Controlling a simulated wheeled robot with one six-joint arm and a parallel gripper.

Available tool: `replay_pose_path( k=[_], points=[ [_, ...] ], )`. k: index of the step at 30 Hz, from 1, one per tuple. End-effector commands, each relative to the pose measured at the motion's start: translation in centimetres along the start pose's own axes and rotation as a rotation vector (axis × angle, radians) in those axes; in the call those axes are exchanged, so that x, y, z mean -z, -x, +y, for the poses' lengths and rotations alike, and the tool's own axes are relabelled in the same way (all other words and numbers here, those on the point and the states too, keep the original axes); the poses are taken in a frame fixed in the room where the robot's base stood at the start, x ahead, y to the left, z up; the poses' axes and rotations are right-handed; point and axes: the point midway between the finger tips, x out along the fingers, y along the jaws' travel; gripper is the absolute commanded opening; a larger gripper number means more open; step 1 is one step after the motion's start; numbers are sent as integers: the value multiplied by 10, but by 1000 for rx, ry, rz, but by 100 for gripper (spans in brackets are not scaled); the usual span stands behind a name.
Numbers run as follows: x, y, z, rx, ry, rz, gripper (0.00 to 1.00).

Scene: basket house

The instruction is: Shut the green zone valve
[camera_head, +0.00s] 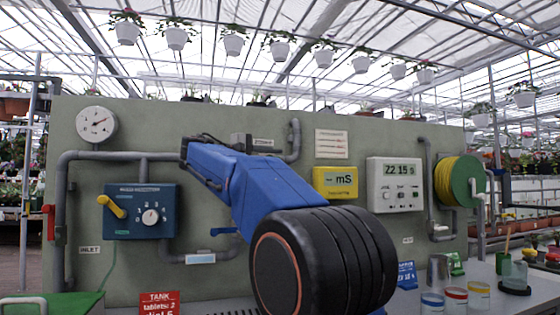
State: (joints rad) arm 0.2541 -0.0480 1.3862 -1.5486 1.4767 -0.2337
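I cannot make out a green zone valve; my blue and black arm covers the middle of the grey-green panel (120,265). A blue lever (223,231) shows on the panel just left of my arm. A red handle (49,222) sits on the pipe at the panel's left edge.
A blue dosing box (139,212) with a yellow lever stands left. A yellow meter (335,182), a white controller (394,185) and a green-sided hose reel (462,181) hang right. Cups, including a red-banded one (455,298), and a metal jug (438,270) crowd the bench's right.

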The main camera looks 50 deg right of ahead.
Motion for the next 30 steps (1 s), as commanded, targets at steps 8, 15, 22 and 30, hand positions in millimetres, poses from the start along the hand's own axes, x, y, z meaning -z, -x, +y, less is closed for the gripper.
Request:
replay_pose_path(
  k=[8,15,22,30],
  points=[
    [0,-24,0,0,0,-1,28],
    [0,-28,0,0,0,0,28],
    [0,-28,0,0,0,0,7],
    [0,-28,-1,9,-3,0,0]
  ],
)
